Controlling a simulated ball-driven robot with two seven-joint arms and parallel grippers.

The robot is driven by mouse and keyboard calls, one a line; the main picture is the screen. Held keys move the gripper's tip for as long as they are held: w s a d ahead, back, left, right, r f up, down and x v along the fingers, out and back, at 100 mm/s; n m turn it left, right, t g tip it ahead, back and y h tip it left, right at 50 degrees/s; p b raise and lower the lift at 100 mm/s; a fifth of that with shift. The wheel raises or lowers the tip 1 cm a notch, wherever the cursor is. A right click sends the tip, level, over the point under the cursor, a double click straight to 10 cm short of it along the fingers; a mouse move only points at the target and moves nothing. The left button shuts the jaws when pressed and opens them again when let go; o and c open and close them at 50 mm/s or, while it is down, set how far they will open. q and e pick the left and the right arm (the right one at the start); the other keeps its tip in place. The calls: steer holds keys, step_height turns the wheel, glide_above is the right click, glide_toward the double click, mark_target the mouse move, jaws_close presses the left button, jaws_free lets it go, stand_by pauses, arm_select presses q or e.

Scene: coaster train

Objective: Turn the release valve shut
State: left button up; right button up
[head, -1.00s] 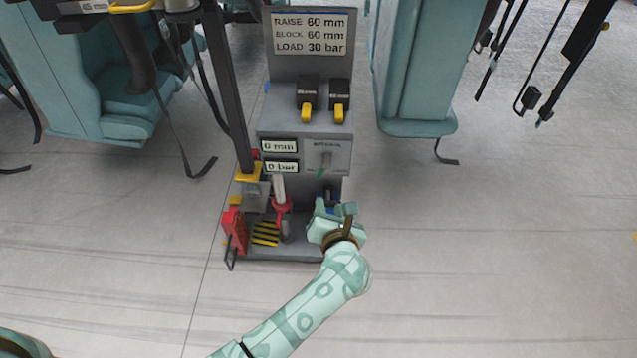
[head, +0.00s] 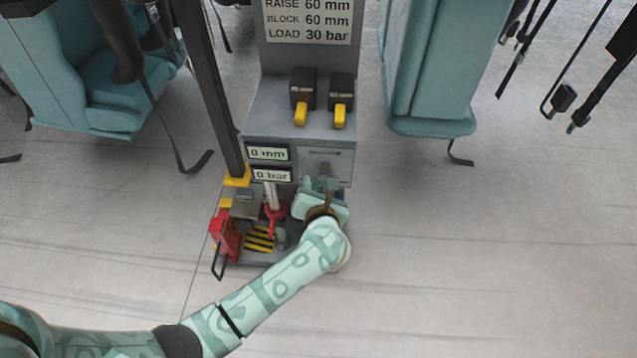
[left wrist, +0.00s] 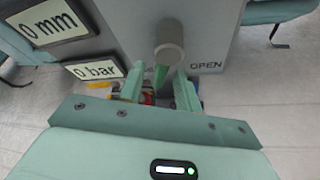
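The release valve is a round grey knob (left wrist: 168,48) on the grey panel, with a green pointer hanging below it. The word OPEN is printed to its right in the left wrist view. In the head view the valve (head: 325,170) is partly hidden by my left gripper (head: 321,188). In the left wrist view, the left gripper's two fingers (left wrist: 159,88) stand apart, just below the knob. The green pointer appears between the fingers; I cannot tell whether they touch it. My right gripper is not in view.
Displays reading 0 mm (head: 268,153) and 0 bar (head: 272,175) sit left of the valve. Two yellow-tipped switches (head: 300,114) are above. A red jack part (head: 226,236) and dark post (head: 208,90) stand at left. Open floor (head: 480,260) lies to the right.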

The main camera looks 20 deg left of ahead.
arm_select(q)
jaws_close()
steer(key=shift+s+a+r+m+y+p, duration=0.1)
steer(key=shift+a+r+m+y+p, duration=0.1)
steer(key=shift+r+m+y+p, duration=0.25)
steer(key=shift+a+m+y+p, duration=0.15)
steer(key=shift+m+y+p, duration=0.15)
steer(key=shift+m, duration=0.25)
steer(key=shift+a+f+m+y, duration=0.15)
steer(key=shift+m+y, duration=0.1)
steer(key=shift+m, duration=0.25)
jaws_free()
steer(key=shift+s, duration=0.1)
